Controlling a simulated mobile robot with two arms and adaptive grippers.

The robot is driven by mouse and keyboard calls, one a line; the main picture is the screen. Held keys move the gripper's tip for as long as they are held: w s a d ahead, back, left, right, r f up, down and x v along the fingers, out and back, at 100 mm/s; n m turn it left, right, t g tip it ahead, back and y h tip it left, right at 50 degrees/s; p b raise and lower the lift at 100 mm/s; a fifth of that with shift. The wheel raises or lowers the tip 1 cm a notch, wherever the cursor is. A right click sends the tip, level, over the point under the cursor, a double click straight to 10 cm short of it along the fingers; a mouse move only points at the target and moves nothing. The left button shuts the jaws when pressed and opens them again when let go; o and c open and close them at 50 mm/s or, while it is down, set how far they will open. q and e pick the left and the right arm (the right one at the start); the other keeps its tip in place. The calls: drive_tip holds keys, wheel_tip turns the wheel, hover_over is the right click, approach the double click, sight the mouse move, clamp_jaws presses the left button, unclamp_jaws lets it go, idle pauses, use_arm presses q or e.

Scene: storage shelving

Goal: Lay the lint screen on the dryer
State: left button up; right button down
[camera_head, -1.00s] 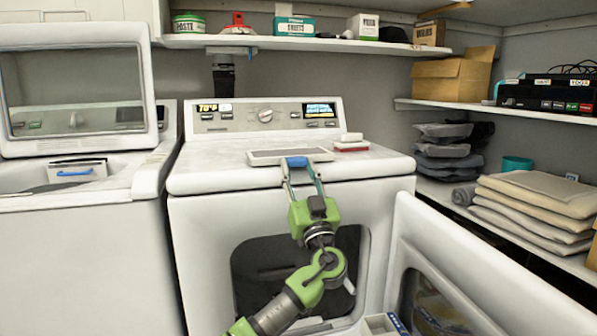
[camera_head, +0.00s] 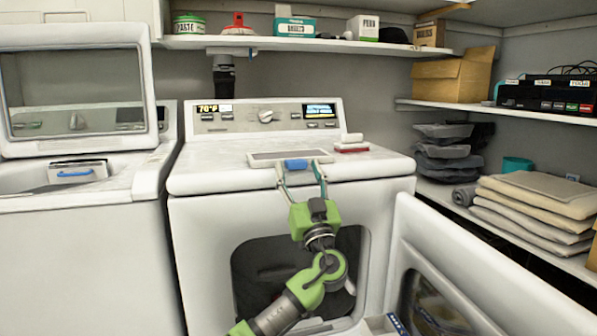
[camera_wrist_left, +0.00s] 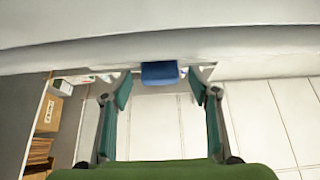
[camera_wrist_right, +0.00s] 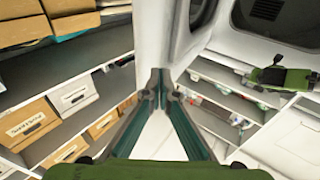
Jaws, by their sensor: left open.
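The lint screen (camera_head: 265,157), a flat grey panel with a pale frame, lies on the dryer's (camera_head: 225,180) top near the front edge. Its blue handle (camera_head: 296,164) is at that edge and also shows in the left wrist view (camera_wrist_left: 159,73). My left gripper (camera_head: 299,166) is open, its fingers on either side of the handle with gaps to it. My right gripper (camera_wrist_right: 160,75) shows only in its wrist view; its fingertips are together with nothing seen between them.
A red and white item (camera_head: 351,147) lies right of the screen. The open dryer door (camera_head: 470,265) stands at lower right. The washer (camera_head: 80,250) is at left, its lid raised. Shelves with folded cloths (camera_head: 535,195) and boxes line the right wall.

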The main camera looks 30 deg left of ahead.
use_arm(q)
drive_tip(key=v, duration=1.1)
drive_tip(key=shift+s+d, duration=0.2)
drive_tip(key=shift+d, duration=0.05)
drive_tip(key=shift+f, duration=0.15)
